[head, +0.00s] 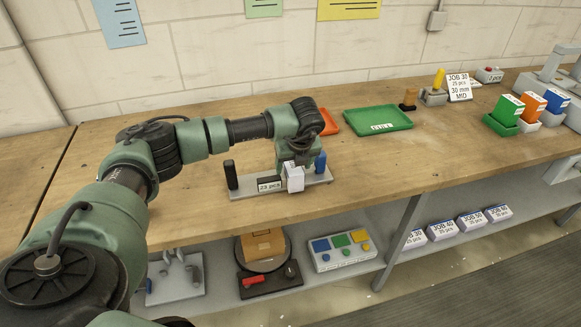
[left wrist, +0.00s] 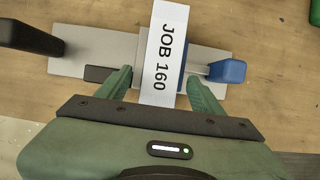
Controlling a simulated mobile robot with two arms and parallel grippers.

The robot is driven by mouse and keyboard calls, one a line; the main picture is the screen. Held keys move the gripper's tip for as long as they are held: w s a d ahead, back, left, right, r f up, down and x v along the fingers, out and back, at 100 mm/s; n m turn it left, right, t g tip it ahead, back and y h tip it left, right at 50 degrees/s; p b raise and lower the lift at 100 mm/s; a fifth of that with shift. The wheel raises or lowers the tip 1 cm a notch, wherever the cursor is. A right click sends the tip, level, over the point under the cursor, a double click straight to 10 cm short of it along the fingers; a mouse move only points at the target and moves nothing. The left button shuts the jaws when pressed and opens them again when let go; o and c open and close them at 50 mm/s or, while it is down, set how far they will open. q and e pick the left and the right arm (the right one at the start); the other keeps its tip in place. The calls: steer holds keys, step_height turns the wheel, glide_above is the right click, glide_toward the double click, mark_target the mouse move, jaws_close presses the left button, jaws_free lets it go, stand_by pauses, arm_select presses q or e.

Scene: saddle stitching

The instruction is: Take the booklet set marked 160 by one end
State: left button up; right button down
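The booklet set (left wrist: 165,45) marked JOB 160 is a narrow white block standing at a grey fixture (left wrist: 100,50) with a black post and a blue handle. In the head view the white set (head: 294,180) shows at the fixture (head: 245,193), partly hidden by my gripper. My left gripper (left wrist: 160,88) is open, with one finger on each side of the set's near end. A small gap shows between each finger and the set. My right gripper is in neither view.
A small display (head: 269,185) reading "23 pcs" is on the fixture. A green tray (head: 378,120) and an orange tray (head: 329,122) lie behind it. Coloured bins (head: 505,112) stand at the right. A lower shelf holds several labelled packs (head: 441,230) and devices.

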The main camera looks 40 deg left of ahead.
arm_select(q)
jaws_close()
steer(key=shift+r, duration=0.1)
